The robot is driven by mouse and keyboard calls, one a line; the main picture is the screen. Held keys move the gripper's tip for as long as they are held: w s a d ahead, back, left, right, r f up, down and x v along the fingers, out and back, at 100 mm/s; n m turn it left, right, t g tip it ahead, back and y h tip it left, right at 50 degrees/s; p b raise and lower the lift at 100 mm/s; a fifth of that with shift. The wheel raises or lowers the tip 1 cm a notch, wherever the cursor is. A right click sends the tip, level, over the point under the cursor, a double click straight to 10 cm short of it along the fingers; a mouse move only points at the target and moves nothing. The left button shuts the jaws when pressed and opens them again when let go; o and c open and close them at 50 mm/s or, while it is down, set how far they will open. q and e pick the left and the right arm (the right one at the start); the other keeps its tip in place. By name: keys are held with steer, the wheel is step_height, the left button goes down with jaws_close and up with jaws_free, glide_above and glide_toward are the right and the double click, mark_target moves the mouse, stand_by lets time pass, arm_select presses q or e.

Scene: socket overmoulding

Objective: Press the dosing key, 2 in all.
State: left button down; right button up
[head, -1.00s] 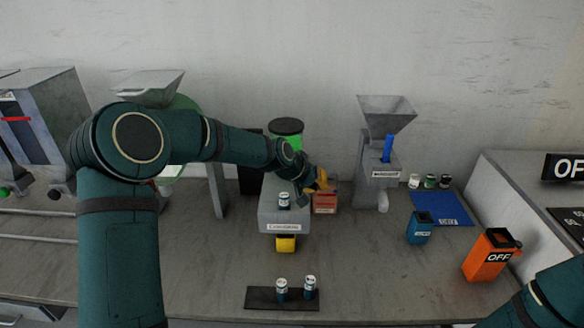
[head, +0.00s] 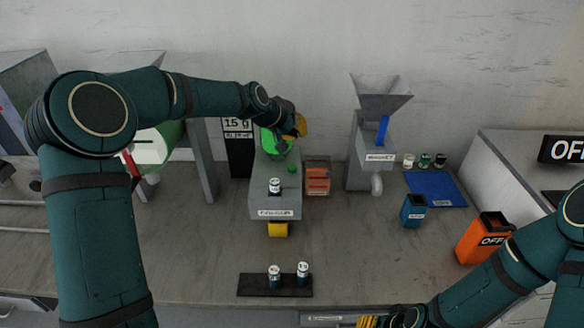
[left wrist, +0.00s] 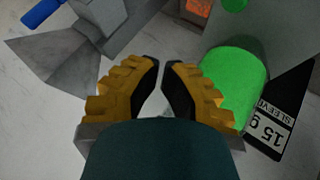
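A small round green button, apparently the dosing key (head: 291,169), sits on top of the grey dosing machine (head: 262,203). A green button (left wrist: 235,4) is also at the top edge of the left wrist view. A white-and-dark sleeve (head: 274,186) stands on the machine near its front. My left gripper (head: 301,125) is above and behind the button, apart from it, beside the green container (head: 269,141). In the left wrist view its yellow fingers (left wrist: 162,66) nearly meet at the tips, with nothing held. My right gripper (head: 368,321) is cut off at the bottom edge.
A black "15 g" sign (head: 238,150) stands left of the machine. A red-orange box (head: 317,181) and a hopper unit (head: 370,160) stand to the right. Two sleeves stand on a black tray (head: 252,287) in front. Blue (head: 412,213) and orange (head: 477,240) bins stand further right.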

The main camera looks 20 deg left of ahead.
arm_select(q)
steer(key=b, duration=0.5)
glide_above(296, 167)
step_height(296, 167, down, 7)
steer(key=shift+w+f, duration=0.1)
steer(key=shift+f, duration=0.6)
steer(key=c, duration=1.7)
jaws_free()
steer(key=shift+r, duration=0.1)
jaws_close()
steer(key=shift+f+b, duration=0.5)
steer(key=shift+b, duration=0.1)
steer(key=shift+f+b, duration=0.5)
steer(key=shift+f, duration=0.1)
steer(key=shift+r, duration=0.15)
steer(key=shift+r+p, duration=0.6)
steer(key=shift+r, duration=0.3)
